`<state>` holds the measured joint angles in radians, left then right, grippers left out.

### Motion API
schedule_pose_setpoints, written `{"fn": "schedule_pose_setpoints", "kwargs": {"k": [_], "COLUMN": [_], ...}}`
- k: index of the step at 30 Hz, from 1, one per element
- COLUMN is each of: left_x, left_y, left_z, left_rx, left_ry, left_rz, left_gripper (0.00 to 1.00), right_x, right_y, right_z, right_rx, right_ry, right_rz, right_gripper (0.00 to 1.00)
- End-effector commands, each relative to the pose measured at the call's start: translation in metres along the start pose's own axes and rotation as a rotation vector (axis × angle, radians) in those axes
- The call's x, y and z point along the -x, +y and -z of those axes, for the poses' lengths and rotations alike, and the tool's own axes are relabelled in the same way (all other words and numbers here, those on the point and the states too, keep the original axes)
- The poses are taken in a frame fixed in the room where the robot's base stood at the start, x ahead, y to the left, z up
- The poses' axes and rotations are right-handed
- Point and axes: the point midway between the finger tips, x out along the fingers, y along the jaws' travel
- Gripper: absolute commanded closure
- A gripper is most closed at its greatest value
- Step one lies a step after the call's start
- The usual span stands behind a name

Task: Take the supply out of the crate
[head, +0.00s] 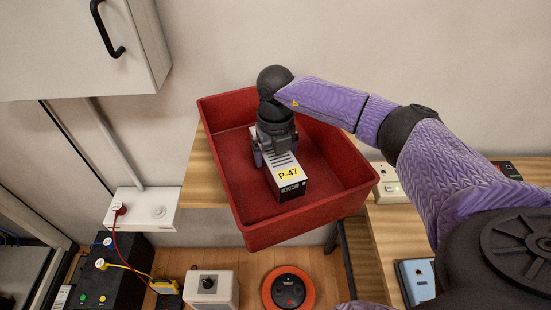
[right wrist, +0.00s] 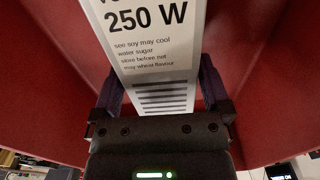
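The supply is a white and dark box (head: 287,176) with a yellow "P-47" label and a vent grille. It lies inside the red crate (head: 256,232), clear of the near wall. In the right wrist view its white face (right wrist: 150,30) reads "250 W". My right gripper (head: 275,155) reaches down into the crate over the supply's far end. Its fingers (right wrist: 163,85) stand on either side of the white face, with a narrow gap seen at the right finger. My left gripper is not in view.
The crate rests on a wooden surface (head: 197,176) near the wall. A white cabinet (head: 80,50) hangs at upper left. Below are a dark box with cables (head: 112,272), a white knob box (head: 211,289) and a round orange-rimmed device (head: 288,290). Air above the crate's left side is free.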

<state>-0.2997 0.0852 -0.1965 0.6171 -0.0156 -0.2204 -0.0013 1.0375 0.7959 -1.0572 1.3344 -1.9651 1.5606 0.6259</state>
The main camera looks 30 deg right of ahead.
Motion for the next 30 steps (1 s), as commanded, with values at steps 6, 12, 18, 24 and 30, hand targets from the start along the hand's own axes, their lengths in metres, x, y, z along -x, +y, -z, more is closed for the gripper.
{"fn": "schedule_pose_setpoints", "kwargs": {"k": [6, 12, 18, 24, 30], "left_x": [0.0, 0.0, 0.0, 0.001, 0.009], "left_y": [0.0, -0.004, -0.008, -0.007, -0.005], "left_z": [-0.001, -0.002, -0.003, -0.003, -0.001], "left_rx": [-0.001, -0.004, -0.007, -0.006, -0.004], "left_ry": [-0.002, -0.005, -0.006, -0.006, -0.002], "left_rz": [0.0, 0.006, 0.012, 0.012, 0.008], "left_gripper": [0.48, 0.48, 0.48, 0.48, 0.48], "right_x": [0.0, 0.001, 0.002, 0.004, 0.043], "right_y": [0.0, 0.0, 0.0, 0.0, 0.0], "right_z": [0.0, 0.0, -0.001, -0.001, -0.001], "right_rx": [0.0, -0.001, -0.001, -0.001, -0.001], "right_ry": [0.0, 0.0, -0.003, -0.003, -0.007], "right_rz": [0.0, 0.0, -0.001, -0.001, -0.002], "right_gripper": [0.51, 0.93, 1.0, 1.0, 1.0]}}
